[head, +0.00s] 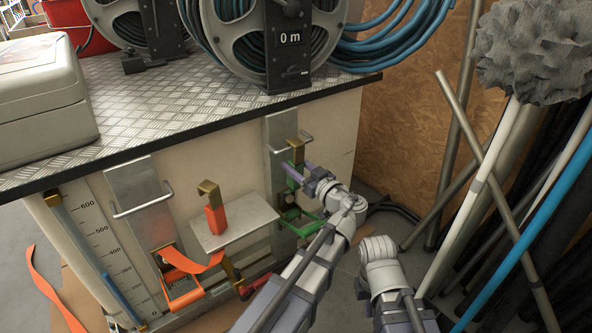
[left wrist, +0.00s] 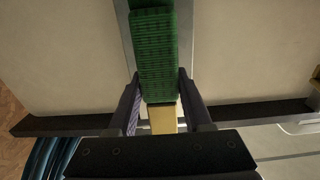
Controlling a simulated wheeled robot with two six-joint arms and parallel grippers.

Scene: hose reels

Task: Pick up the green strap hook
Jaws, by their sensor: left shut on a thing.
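The green strap hook shows as a green webbing strap (head: 292,172) with a brass hook (head: 297,143) at its top, upright in front of a metal plate on the cabinet's side. My left gripper (head: 297,172) is at the strap, its fingers on both sides of it. In the left wrist view the green strap (left wrist: 157,50) runs between the fingers of my left gripper (left wrist: 158,80), with the brass piece (left wrist: 162,119) close to the palm. The jaws are shut on it. My right arm shows at lower right, but its gripper cannot be seen.
An orange strap hook (head: 215,217) stands at a small metal shelf (head: 236,229). A green ratchet (head: 300,219) hangs below my left gripper. Hose reels (head: 240,45) and a grey case (head: 40,105) sit on the cabinet top. Pipes (head: 490,180) lean at the right.

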